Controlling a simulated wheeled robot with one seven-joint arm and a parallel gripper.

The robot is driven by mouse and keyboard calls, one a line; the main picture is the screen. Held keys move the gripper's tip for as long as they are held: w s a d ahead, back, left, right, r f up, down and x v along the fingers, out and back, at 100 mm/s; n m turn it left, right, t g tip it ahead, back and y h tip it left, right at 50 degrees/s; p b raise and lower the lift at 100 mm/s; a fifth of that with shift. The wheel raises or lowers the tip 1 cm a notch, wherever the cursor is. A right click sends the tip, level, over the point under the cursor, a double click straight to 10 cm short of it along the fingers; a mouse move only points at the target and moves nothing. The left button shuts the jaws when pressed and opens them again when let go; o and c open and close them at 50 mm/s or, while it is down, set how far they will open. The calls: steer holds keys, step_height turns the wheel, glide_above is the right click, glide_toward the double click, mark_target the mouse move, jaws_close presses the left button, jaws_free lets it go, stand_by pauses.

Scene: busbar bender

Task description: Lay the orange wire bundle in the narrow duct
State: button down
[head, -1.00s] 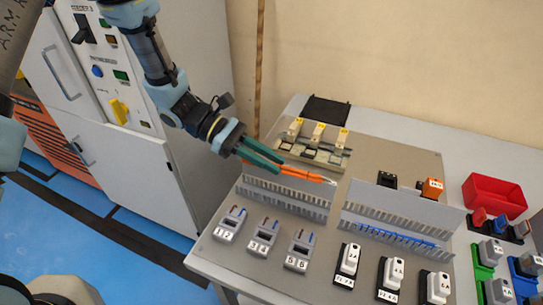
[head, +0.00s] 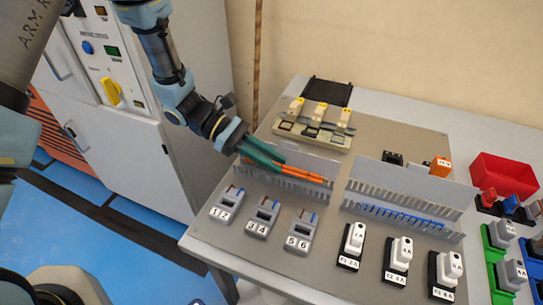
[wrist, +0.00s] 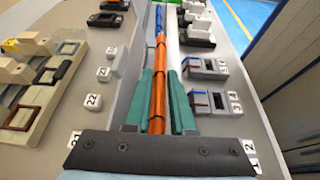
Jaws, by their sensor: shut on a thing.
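The orange wire bundle (head: 303,174) is clamped between the green fingers of my gripper (head: 278,162). The bundle runs lengthwise along the left slotted grey duct (head: 262,182), between its two walls in the head view. In the wrist view the orange bundle (wrist: 160,62) extends straight ahead from between the fingers (wrist: 159,78), in line with the duct. I cannot tell whether it touches the duct floor. The bundle's rear part is hidden by the fingers and wrist.
A second slotted duct (head: 352,203) with blue wires (head: 405,215) lies to the right, in line. Grey numbered devices (head: 263,216) stand in front, and a terminal block with yellow-topped parts (head: 318,133) behind. A red bin (head: 505,178) stands at the right.

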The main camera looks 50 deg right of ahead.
steer(key=shift+f, duration=0.15)
steer(key=c, duration=0.7)
jaws_free()
steer(key=b+v, duration=0.3)
steer(key=v, duration=0.7)
steer(key=shift+w+a, duration=0.1)
steer(key=shift+w, duration=0.3)
steer(key=w+a+r+m+t+y, duration=0.1)
steer(key=w+a+t, duration=0.3)
steer(key=a, duration=0.8)
steer(key=w+a+r+m+t+y, duration=0.1)
steer(key=w+a+t, duration=0.4)
steer(key=a, duration=0.8)
steer(key=w+a+r+m+t+y, duration=0.2)
steer(key=w+a+t, duration=0.3)
steer(key=a, duration=0.7)
steer(key=shift+w+a+r+m, duration=0.1)
steer(key=shift+w+a+m, duration=0.3)
steer(key=shift+w, duration=0.15)
